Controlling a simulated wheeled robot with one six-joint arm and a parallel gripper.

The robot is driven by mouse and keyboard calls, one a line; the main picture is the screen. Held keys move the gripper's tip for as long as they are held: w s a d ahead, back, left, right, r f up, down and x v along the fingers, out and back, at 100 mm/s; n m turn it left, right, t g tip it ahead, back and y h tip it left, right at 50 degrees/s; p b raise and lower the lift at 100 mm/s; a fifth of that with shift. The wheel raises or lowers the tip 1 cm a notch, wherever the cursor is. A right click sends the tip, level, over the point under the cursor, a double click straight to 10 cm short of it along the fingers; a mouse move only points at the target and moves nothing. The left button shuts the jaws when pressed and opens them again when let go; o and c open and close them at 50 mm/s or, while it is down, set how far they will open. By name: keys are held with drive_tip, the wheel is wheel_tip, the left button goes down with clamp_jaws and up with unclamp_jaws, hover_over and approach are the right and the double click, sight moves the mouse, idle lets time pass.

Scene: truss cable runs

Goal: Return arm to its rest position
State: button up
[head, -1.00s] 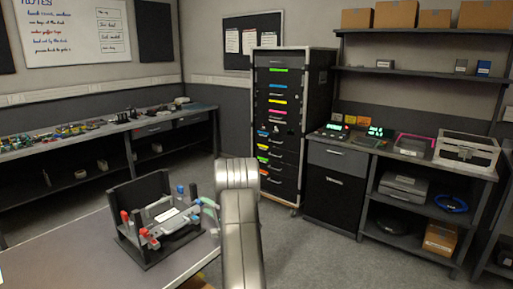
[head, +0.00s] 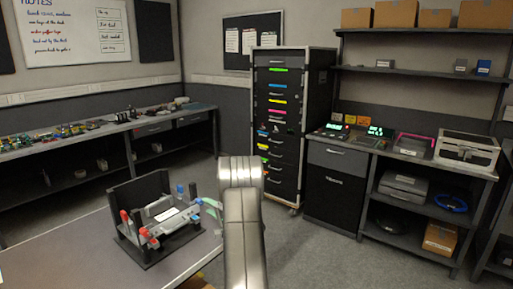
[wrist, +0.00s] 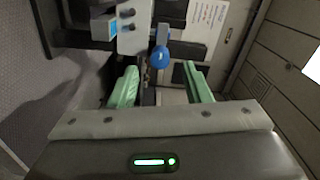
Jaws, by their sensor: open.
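My arm (head: 241,225) rises in the middle of the head view, its upper part bent over at the top. My gripper (wrist: 162,86) shows in the wrist view with its two green fingers spread apart and nothing held between them. A blue round knob (wrist: 160,57) appears beyond the fingertips, in line with the gap; I cannot tell how far off it is. In the head view, a bit of green at the arm's left edge seems to be a finger; the rest of the gripper is hidden behind the arm.
A black frame (head: 127,200) with grey parts and red and blue knobs stands on the near table (head: 70,262), close left of my arm. A drawer cabinet (head: 283,175) stands behind. A shelf unit (head: 420,165) is at right. Open floor (head: 330,255) lies right of my arm.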

sight(202, 203)
drive_tip(key=x, duration=0.4)
drive_tip(key=shift+w+a, duration=0.25)
drive_tip(key=shift+a, duration=0.05)
drive_tip(key=n, duration=0.4)
drive_tip(key=shift+d+f+b, duration=0.1)
drive_tip(key=shift+f+b, duration=0.05)
drive_tip(key=shift+b, duration=0.25)
drive_tip(key=n, duration=0.5)
drive_tip(key=shift+b, duration=0.3)
drive_tip(key=n, duration=0.4)
drive_tip(key=shift+n+p, duration=0.35)
drive_tip(key=shift+n, duration=0.05)
drive_tip(key=shift+n+p, duration=0.95)
drive_tip(key=shift+n, duration=1.15)
drive_tip(key=shift+d, duration=0.1)
